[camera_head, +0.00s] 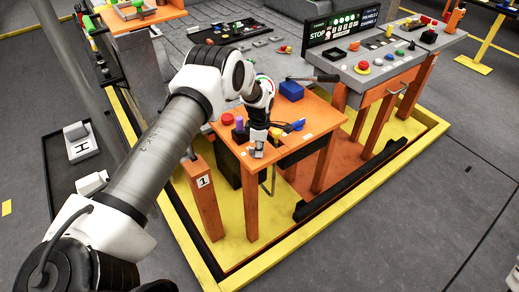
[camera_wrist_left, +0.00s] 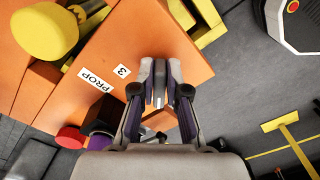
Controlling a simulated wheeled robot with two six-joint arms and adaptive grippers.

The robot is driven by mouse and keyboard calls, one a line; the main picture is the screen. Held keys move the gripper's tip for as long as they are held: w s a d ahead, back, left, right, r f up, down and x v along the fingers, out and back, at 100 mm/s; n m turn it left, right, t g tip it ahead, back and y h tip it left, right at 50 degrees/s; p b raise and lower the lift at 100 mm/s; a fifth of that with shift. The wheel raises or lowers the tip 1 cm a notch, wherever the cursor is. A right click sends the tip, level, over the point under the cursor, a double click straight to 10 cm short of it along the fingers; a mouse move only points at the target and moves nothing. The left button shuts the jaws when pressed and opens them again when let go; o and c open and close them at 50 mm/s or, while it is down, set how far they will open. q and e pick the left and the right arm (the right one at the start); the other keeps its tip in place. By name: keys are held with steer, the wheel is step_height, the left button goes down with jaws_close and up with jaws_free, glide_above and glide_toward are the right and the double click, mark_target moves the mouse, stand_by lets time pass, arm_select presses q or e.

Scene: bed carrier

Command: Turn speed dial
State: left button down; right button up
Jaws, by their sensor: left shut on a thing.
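My left gripper (camera_head: 257,146) reaches down to the front edge of an orange table (camera_head: 225,137). In the left wrist view, its fingers (camera_wrist_left: 159,88) are closed around a narrow grey piece (camera_wrist_left: 158,97) over the tabletop; the fingers hide most of it. I cannot tell whether this piece is the speed dial, and no part I can read is labelled as one. A red round knob (camera_head: 227,118) and a purple cylinder (camera_head: 239,124) stand just behind the gripper. My right gripper is out of view.
A blue box (camera_head: 291,91) stands on the table's far side. A grey console (camera_head: 345,62) with buttons and a lit screen (camera_head: 340,27) is at the back right. A yellow rim (camera_head: 330,212) surrounds the platform. The wrist view shows a large yellow knob (camera_wrist_left: 45,30).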

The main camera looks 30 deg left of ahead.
arm_select(q)
steer(key=shift+f, duration=0.1)
steer(key=c, duration=1.2)
jaws_free()
step_height(320, 180, up, 12)
